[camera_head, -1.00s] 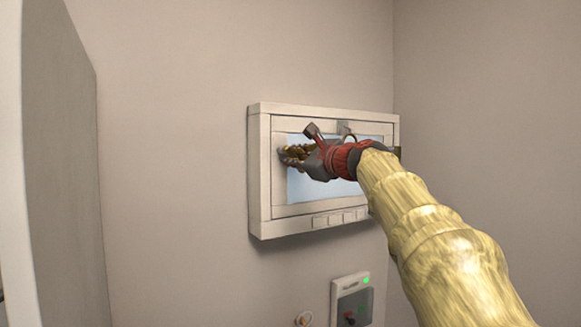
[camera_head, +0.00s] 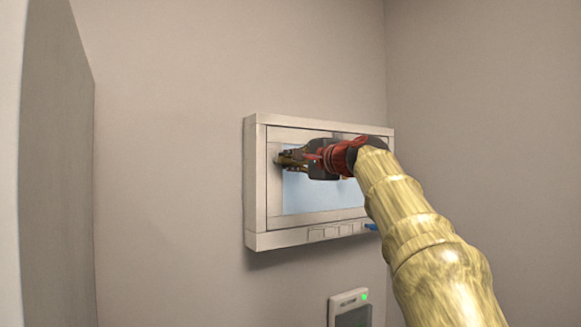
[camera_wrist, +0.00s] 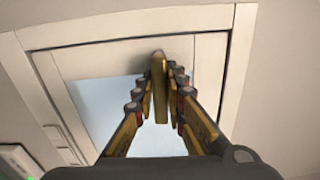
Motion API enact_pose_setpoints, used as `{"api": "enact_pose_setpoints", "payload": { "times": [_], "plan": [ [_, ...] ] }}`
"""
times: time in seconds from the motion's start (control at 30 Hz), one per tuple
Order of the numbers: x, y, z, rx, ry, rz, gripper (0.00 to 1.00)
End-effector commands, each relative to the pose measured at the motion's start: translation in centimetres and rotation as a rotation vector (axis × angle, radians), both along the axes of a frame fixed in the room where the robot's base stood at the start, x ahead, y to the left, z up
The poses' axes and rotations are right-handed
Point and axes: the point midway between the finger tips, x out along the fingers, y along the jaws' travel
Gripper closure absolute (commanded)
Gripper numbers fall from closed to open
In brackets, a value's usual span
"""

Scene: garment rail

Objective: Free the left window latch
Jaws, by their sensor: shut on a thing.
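The small window (camera_head: 325,196) has a pale frame and a light blue pane, and it hangs on the wall ahead. The left latch (camera_wrist: 159,88) is a brass-coloured lever on the left side of the window's inner frame. It shows between my fingers in the wrist view, and its grey mount (camera_wrist: 158,54) sits on the frame beyond the fingertips. My gripper (camera_head: 283,158) is shut on this lever, with the fingers on both sides of it. In the head view the fingers hide most of the latch. My wrist covers the right part of the window, so a right latch cannot be made out.
Several pale tabs (camera_head: 332,231) line the window's lower edge, with a blue one (camera_head: 370,227) at the right. A wall device (camera_head: 350,306) with a green light is below. A tall grey panel (camera_head: 58,170) stands at the left. The wall between is clear.

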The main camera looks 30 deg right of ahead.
Motion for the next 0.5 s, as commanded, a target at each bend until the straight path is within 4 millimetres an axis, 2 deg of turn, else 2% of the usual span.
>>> {"api": "enact_pose_setpoints", "payload": {
  "times": [0.5],
  "plan": [
    [0.08,0.01,-0.06,-0.061,0.002,0.001,1.00]
  ]
}}
